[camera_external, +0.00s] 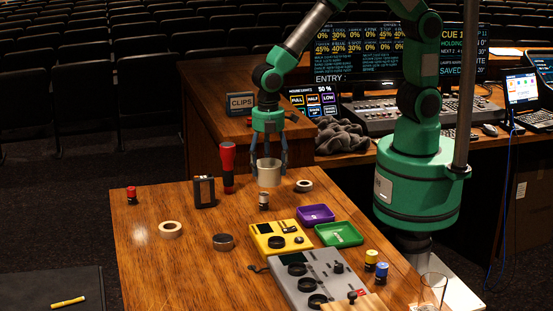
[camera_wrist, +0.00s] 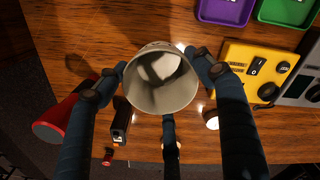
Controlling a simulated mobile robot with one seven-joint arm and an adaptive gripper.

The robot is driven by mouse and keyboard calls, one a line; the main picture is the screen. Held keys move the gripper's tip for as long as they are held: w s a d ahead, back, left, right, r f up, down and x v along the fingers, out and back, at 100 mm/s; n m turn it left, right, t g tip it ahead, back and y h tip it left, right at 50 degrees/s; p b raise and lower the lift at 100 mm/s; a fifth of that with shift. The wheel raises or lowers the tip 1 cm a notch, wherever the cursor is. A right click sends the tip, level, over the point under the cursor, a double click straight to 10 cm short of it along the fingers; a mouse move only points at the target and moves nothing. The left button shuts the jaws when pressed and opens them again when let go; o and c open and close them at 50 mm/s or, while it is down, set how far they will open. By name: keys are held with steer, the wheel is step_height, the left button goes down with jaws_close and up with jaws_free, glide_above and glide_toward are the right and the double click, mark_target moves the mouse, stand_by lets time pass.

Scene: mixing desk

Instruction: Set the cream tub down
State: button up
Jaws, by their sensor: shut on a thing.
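The cream tub (camera_external: 268,172) is between the fingers of my gripper (camera_external: 268,160) near the back of the wooden table (camera_external: 185,265). In the wrist view my gripper (camera_wrist: 165,80) is shut on the cream tub (camera_wrist: 161,95), with fingers at its left and right sides and a third finger below it. The tub is open at the top and looks empty. It is upright or nearly so. I cannot tell whether its base touches the table.
Close by are a red flashlight (camera_external: 228,167), a black box (camera_external: 204,192), a tape roll (camera_external: 304,186) and a small jar (camera_external: 264,201). Purple (camera_external: 316,214) and green (camera_external: 339,234) trays and a yellow device (camera_external: 280,238) stand in front. The table's left front is mostly clear.

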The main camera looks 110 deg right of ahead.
steer(key=s+d+f+p, duration=0.1)
steer(key=s+d+f, duration=0.1)
steer(key=s, duration=1.4)
steer(key=s+d+f+p, duration=0.1)
steer(key=s+d+f, duration=0.1)
steer(key=s, duration=1.4)
steer(key=shift+s+d+f+m, duration=0.25)
steer(key=shift+d+m, duration=0.15)
steer(key=w+b, duration=0.1)
steer(key=w, duration=0.4)
steer(key=w+f+b, duration=0.1)
steer(key=w, duration=0.4)
steer(key=w+b, duration=0.1)
steer(key=w, duration=0.4)
steer(key=shift+w+a+f, duration=0.1)
steer(key=shift+a+f, duration=0.1)
steer(key=shift+w, duration=0.2)
steer(key=shift+w+f, duration=0.2)
steer(key=shift+f, duration=0.1)
steer(key=shift+f+b, duration=0.65)
steer(key=shift+f, duration=0.85)
steer(key=shift+f, duration=0.15)
